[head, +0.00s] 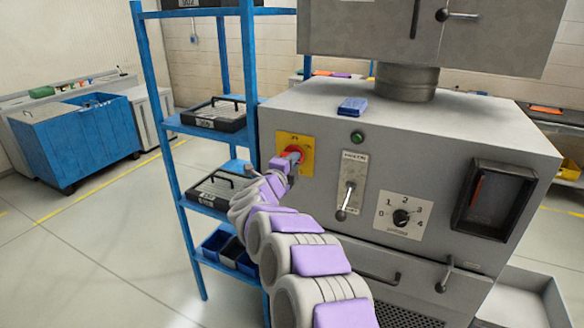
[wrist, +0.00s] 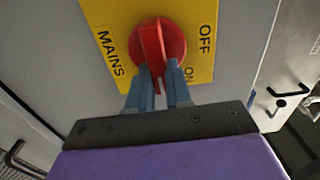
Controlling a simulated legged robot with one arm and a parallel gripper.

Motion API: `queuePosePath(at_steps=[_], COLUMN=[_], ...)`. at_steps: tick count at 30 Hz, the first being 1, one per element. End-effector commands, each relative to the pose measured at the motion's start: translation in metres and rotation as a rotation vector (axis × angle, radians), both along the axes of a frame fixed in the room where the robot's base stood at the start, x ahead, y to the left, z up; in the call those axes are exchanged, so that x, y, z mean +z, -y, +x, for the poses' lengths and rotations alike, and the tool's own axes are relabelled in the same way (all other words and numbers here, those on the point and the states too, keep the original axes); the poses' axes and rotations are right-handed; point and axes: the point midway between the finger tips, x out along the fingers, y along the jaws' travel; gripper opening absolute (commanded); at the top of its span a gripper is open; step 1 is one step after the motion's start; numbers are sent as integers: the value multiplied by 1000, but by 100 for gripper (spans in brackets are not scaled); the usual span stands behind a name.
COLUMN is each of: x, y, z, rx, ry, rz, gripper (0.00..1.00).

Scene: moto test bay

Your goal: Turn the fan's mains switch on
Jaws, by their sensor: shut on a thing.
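The mains switch is a red rotary knob (wrist: 172,38) on a yellow plate (wrist: 101,14) marked MAINS, OFF and ON. It also shows on the grey machine front in the head view, as a red knob (head: 289,154) on its yellow plate (head: 306,142). In the wrist view the knob's raised ridge runs nearly up and down, its lower end between the fingers. OFF is at upper right, ON at lower right beside a finger. I cannot tell which ridge end is the pointer. My gripper (wrist: 161,78), with blue-grey fingers, is shut on the knob's ridge.
Right of the plate are a green button (head: 357,137), a lever (head: 346,194) on a metal plate, and a numbered dial (head: 401,217). A blue shelf rack (head: 172,160) with black cases stands close left of my arm.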

Motion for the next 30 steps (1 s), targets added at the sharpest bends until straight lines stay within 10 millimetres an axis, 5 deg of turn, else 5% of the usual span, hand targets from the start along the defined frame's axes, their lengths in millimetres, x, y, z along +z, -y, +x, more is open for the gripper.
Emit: queuePosePath(at_steps=[17,18,25,30], x=[-5,-5,-3,-2], y=[3,3,4,2], z=[1,1,1,-1], rx=[-3,-3,-3,-2], ry=[3,3,6,7], rz=[31,31,30,29], gripper=[0,22,44,45])
